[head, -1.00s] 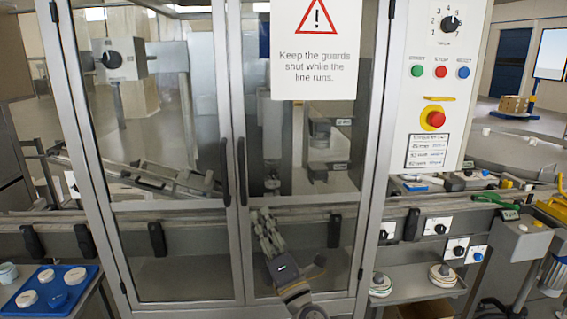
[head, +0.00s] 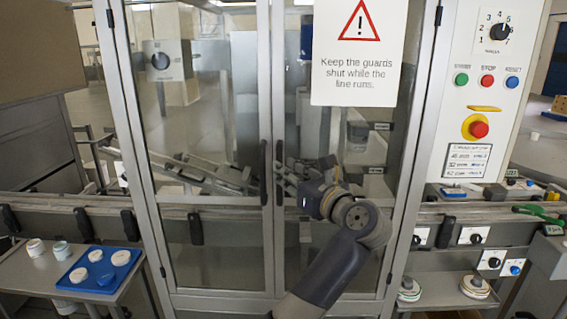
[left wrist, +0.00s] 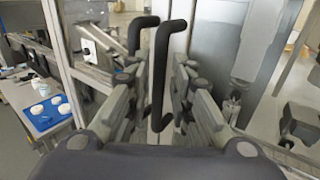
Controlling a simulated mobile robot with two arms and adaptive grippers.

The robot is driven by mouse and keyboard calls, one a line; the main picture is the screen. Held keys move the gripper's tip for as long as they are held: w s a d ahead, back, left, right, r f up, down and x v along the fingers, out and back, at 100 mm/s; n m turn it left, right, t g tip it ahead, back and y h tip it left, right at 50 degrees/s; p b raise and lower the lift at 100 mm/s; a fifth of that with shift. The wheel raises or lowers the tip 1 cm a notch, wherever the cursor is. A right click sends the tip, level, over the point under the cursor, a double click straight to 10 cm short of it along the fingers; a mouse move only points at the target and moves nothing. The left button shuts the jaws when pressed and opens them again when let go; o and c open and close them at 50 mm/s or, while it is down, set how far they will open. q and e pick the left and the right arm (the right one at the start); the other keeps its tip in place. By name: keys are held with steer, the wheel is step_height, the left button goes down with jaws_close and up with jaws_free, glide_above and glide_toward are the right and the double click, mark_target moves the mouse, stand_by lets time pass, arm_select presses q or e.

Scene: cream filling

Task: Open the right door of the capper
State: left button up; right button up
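The capper is a glass-fronted cabinet with two framed doors. Its right door (head: 335,250) is shut, and its left door (head: 215,245) is shut beside it. The right door's black bar handle (head: 279,160) stands beside the left door's handle (head: 263,172). My left gripper (head: 286,178) is at the right door's handle. In the left wrist view its fingers (left wrist: 160,85) are spread, with the right door's handle (left wrist: 158,72) between them and gaps showing. The left door's handle (left wrist: 137,38) is just outside the left finger. My right gripper is not in view.
A warning sign (head: 360,55) hangs on the right door's upper part. A control panel (head: 490,100) with buttons and a red emergency stop stands to the right. A side table with a blue tray (head: 78,288) of lids stands at lower left.

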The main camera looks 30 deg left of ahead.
arm_select(q)
steer(key=shift+x, duration=1.25)
jaws_close()
